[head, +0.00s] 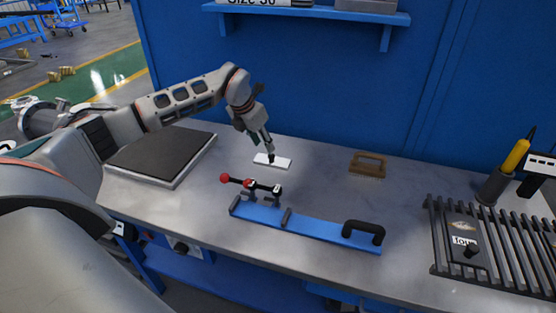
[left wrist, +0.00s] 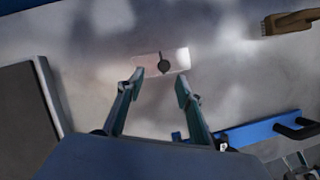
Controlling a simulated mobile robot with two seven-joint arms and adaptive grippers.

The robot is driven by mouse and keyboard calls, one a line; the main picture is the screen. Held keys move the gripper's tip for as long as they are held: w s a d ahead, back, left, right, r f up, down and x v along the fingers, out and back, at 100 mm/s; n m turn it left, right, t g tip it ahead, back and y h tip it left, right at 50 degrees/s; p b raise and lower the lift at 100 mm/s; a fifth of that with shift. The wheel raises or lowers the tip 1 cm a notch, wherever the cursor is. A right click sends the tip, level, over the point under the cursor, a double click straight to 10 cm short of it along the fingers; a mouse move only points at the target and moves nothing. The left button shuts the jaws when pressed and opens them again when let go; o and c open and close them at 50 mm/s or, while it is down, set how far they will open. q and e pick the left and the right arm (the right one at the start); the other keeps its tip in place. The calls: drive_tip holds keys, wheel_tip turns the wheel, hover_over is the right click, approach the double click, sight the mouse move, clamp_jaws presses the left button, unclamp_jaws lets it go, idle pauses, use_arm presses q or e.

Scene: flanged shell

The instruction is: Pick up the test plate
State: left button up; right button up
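The test plate appears to be the small white plate (head: 284,163) lying flat on the grey bench behind the blue fixture. In the left wrist view the plate (left wrist: 178,58) is pale, with a dark round mark or knob at its middle. My left gripper (head: 269,153) points down at the plate from above. In the left wrist view my left gripper (left wrist: 160,82) is open, its two fingers apart at the plate's near edge with nothing between them. I cannot tell whether the fingertips touch the plate. My right gripper is not in view.
A blue fixture (head: 308,226) with a red-knobbed clamp and black handle lies in front. A dark-topped slab (head: 160,156) is at left. A brown brush-like block (head: 368,164) is right of the plate. A black slatted rack (head: 500,245) is at far right. A blue wall stands behind.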

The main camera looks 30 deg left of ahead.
sight(270, 155)
use_arm(q)
drive_tip(key=shift+x, duration=0.9)
drive_tip(key=x, duration=0.5)
drive_tip(key=shift+d, duration=0.4)
clamp_jaws()
drive_tip(key=shift+w+r, duration=0.1)
